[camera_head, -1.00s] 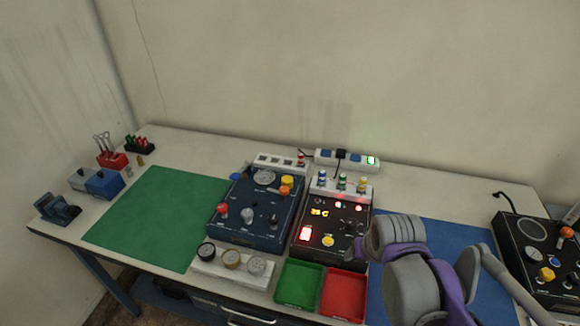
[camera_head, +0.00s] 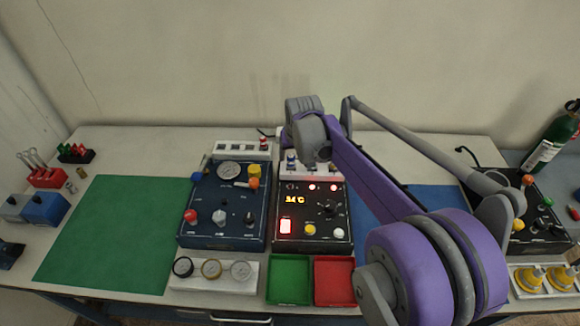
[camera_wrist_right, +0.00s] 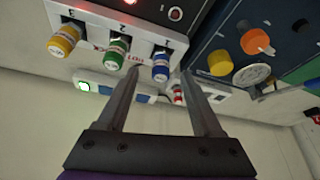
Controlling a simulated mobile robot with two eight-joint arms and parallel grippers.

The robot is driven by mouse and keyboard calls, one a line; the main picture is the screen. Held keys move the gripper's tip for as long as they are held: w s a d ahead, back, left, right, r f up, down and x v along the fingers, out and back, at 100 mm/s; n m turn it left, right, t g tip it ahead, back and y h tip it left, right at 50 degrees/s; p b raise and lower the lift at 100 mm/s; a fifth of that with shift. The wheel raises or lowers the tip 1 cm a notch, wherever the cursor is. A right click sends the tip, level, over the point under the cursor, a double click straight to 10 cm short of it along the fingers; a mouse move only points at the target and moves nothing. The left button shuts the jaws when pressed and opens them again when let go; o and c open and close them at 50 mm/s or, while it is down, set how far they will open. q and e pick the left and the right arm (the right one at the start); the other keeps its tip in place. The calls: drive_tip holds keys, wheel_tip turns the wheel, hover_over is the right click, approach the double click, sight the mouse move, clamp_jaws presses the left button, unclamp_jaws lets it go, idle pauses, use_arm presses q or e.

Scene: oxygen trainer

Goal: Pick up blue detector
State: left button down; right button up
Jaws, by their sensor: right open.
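The blue detector (camera_wrist_right: 161,66) is a small blue-capped cylinder standing in a white rack (camera_wrist_right: 92,17), the end one of a row. In the wrist view it shows between the tips of my right gripper (camera_wrist_right: 158,76), which is open and empty. I cannot tell how far the fingers are from it. A green detector (camera_wrist_right: 116,52) stands beside it, then a yellow one (camera_wrist_right: 63,40). In the head view the blue detector (camera_head: 291,158) shows just left of my right arm's wrist; the arm hides the rest of the row and the fingers. My left gripper is not in view.
A black control box (camera_head: 296,232) with lit displays stands in front of the rack, a blue box (camera_head: 206,228) to its left. Green (camera_head: 290,282) and red (camera_head: 333,284) trays lie in front. A white power strip (camera_wrist_right: 115,88) lies behind. The green mat (camera_head: 105,235) is clear.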

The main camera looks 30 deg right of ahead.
sight(292, 158)
drive_tip(key=x, duration=0.5)
drive_tip(key=shift+w, duration=0.2)
drive_tip(key=shift+s, duration=0.1)
drive_tip(key=shift+c, duration=0.3)
clamp_jaws()
